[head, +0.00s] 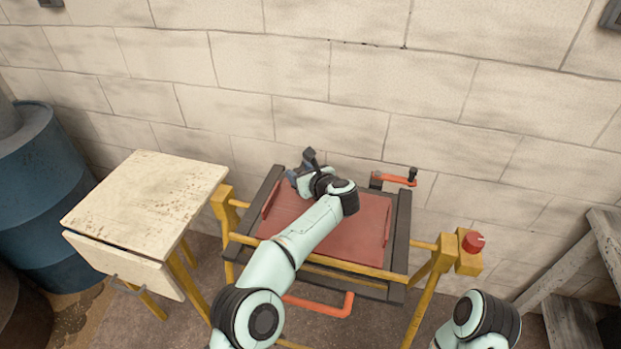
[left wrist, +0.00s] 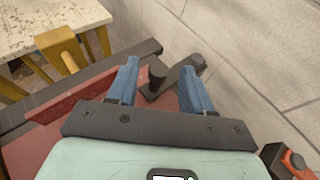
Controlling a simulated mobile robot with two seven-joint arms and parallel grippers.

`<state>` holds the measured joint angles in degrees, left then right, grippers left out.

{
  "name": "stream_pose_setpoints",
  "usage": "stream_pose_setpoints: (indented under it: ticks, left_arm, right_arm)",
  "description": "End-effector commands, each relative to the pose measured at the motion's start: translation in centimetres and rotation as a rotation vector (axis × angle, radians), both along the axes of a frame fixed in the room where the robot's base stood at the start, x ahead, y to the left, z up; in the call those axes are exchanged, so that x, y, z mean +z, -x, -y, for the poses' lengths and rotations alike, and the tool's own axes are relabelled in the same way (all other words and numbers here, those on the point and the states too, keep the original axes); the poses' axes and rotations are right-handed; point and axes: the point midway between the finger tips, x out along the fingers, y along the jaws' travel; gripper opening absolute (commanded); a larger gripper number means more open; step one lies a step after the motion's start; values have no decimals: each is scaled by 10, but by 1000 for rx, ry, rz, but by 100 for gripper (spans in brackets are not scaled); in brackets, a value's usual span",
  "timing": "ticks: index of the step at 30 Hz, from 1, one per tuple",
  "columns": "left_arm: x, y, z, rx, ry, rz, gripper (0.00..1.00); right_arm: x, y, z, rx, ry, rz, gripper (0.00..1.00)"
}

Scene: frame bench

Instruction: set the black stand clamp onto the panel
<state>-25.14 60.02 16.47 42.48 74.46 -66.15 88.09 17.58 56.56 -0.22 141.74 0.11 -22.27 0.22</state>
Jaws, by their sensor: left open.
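The red panel (head: 352,238) lies in a dark frame on yellow legs; part of it shows in the left wrist view (left wrist: 38,142). The black stand clamp (head: 310,156) is at the panel's far left corner, with its upper part showing above my gripper. In the left wrist view the clamp (left wrist: 183,74) has a round knob and an angled arm. My left gripper (head: 298,176) is open, its two blue fingers on either side of part of the clamp (left wrist: 160,72). The clamp's base is partly hidden, so I cannot tell what it rests on. My right gripper is out of view.
A worn cream side table (head: 145,195) stands left of the frame, with a blue barrel (head: 40,190) beyond. An orange lever (head: 395,179) is at the back right and a red button (head: 473,242) at the right. The block wall (head: 450,90) is close behind.

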Motion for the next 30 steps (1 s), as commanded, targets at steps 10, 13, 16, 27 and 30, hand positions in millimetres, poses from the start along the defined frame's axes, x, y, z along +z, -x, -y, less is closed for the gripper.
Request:
stream_pose_setpoints:
  ticks: [10,13,16,27,30]
  left_arm:
    - [26,57,33,-5,0,1,50]
    - [34,74,42,-5,1,0,50]
    - [40,87,49,-4,1,0,50]
    - [48,104,58,-1,0,0,50]
    - [48,104,58,-1,0,0,50]
  right_arm:
    - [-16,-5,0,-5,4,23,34]
    - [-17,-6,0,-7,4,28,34]
    - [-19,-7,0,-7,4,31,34]
    - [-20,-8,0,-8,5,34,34]
    - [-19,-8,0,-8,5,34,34]
